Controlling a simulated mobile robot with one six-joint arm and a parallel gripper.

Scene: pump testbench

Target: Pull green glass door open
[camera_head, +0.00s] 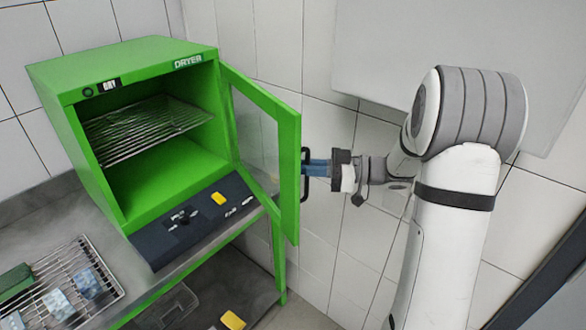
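The green-framed glass door (288,170) of the green dryer (130,62) stands open, swung out on the right side of the cabinet. Its black handle (306,174) is on the outer face, toward my arm. My gripper (314,168) is at the handle, its blue fingers reaching to it from the right. The fingertips overlap the handle, and I cannot tell whether they are closed on it. The dryer's inside is exposed, with an empty wire rack (145,128) in it.
A dark control panel (190,222) with a yellow button fronts the dryer. A wire tray (75,283) with small blocks lies on the grey bench at lower left. A lower shelf holds a yellow item (232,320). A tiled wall stands behind the door and arm.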

